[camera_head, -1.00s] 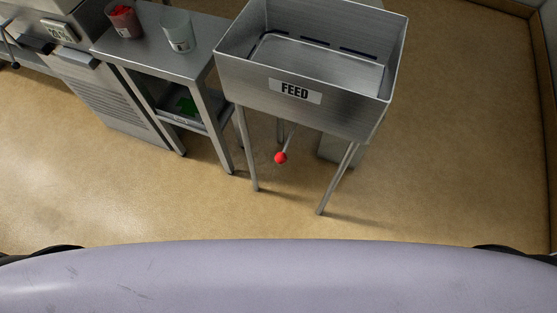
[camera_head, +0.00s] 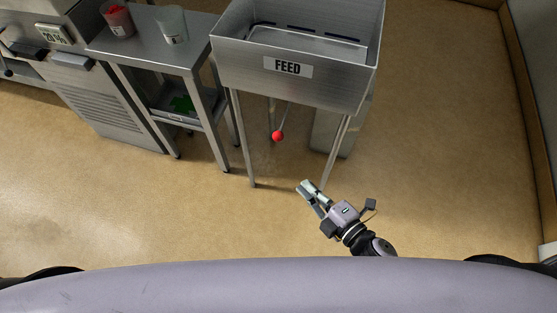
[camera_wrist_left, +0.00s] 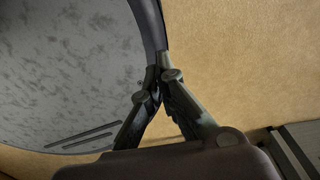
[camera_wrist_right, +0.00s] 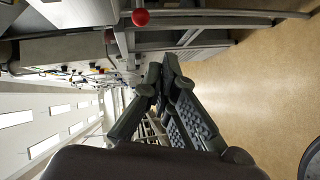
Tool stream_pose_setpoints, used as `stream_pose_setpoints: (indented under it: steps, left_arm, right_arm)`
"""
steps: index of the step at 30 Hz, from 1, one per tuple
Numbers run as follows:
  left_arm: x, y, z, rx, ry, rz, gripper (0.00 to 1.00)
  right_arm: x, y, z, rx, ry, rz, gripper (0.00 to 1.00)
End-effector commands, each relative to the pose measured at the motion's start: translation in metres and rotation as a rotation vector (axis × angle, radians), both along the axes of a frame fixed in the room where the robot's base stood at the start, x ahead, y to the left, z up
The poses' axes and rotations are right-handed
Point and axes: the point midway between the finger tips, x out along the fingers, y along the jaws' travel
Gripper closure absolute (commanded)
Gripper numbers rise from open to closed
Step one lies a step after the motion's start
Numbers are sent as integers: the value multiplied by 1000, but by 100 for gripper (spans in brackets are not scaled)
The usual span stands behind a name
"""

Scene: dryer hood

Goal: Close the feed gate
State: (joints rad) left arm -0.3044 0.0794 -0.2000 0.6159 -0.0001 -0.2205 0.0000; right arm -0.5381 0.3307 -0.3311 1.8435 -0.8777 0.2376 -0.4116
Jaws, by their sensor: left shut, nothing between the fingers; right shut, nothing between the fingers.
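The metal feed hopper (camera_head: 338,85) with its FEED label stands on thin legs at the upper middle of the head view. A red ball knob (camera_head: 278,136) on a thin rod hangs below it. The same red knob (camera_wrist_right: 140,17) shows at the top of the right wrist view. The gate itself is hidden under the hopper. My right gripper (camera_head: 305,187) is shut and empty, in front of the hopper's right front leg, below and right of the knob in the picture and apart from it. My left gripper (camera_wrist_left: 155,76) is shut and empty, seen only in the left wrist view.
A steel side table (camera_head: 160,45) left of the hopper holds a cup with red contents (camera_head: 117,18) and a clear cup (camera_head: 171,25). A lower shelf carries a green item (camera_head: 182,104). A grey box (camera_head: 332,130) stands behind the hopper's legs. Open floor lies in front.

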Motion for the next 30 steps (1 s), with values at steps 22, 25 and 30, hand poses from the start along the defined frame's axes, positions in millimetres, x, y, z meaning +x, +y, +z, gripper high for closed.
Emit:
stream_pose_setpoints:
  steps: [22, 25, 30]
  left_arm:
    - [11, -1, 16, -1, -16, 0, 100]
    - [10, -1, 16, -1, -14, 0, 100]
    - [7, 0, 17, 0, -10, 0, 100]
  right_arm:
    - [72, 78, 25, -33, -114, 73, 100]
    - [88, 76, 21, -37, -113, 72, 100]
    - [105, 74, 17, -35, -112, 72, 100]
